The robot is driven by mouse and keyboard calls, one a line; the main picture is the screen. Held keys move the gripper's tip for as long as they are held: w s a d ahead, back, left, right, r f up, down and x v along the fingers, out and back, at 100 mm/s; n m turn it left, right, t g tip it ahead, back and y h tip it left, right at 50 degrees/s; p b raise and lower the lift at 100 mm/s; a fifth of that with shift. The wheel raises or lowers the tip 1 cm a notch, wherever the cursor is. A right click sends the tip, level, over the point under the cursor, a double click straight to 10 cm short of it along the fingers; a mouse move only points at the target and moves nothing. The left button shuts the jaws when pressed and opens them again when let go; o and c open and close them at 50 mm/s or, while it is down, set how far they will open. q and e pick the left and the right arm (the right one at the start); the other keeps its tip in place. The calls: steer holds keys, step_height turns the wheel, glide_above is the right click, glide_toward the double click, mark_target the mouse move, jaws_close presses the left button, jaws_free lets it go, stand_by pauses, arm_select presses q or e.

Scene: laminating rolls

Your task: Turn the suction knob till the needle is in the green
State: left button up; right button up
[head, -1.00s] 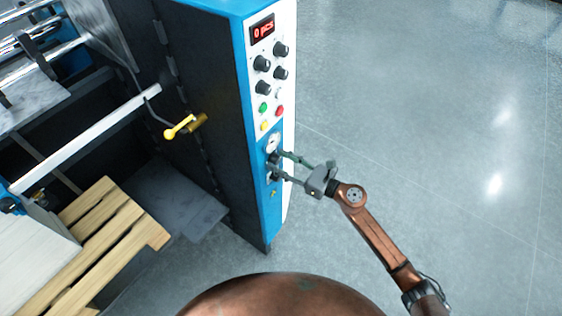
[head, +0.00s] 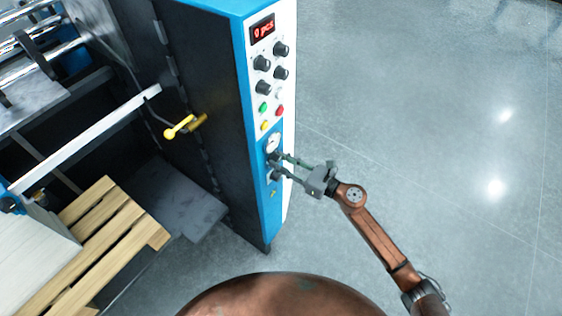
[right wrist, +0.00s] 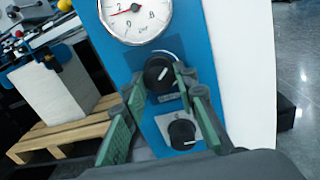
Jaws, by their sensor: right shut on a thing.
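The suction gauge (right wrist: 137,14) is white with a thin red needle pointing left, near the 2; its top is cut off and no green band shows. In the head view the gauge (head: 272,142) is too small to read. Just below it is a black knob (right wrist: 159,75) with a white mark. My right gripper (right wrist: 157,97) has its fingertips at both sides of this upper knob and is shut on it. In the head view the right gripper (head: 278,163) reaches the blue panel from the right. My left gripper is not in view.
A second black knob (right wrist: 182,133) sits close below, between the fingers. Above the gauge are several knobs, coloured buttons and a red display (head: 263,30). A yellow-handled crank (head: 185,127) and a wooden pallet (head: 110,235) are at left. The floor (head: 430,120) at right is clear.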

steer(key=shift+m, duration=0.3)
steer(key=m+p, duration=0.1)
steer(key=m, duration=0.3)
steer(key=shift+m+p, duration=0.3)
steer(key=m+p, duration=0.2)
steer(key=m, duration=0.2)
steer(key=shift+s+m, duration=0.1)
steer(key=shift+m, duration=0.2)
steer(key=m+p, duration=0.3)
steer(key=m, duration=0.2)
steer(key=shift+r+m+t, duration=0.1)
steer(key=shift+m+t, duration=0.3)
steer(key=m+p, duration=0.3)
steer(key=m, duration=0.2)
steer(key=shift+t, duration=0.3)
steer(key=o, duration=1.2)
steer(key=shift+a, duration=0.1)
steer(key=shift+c, duration=0.2)
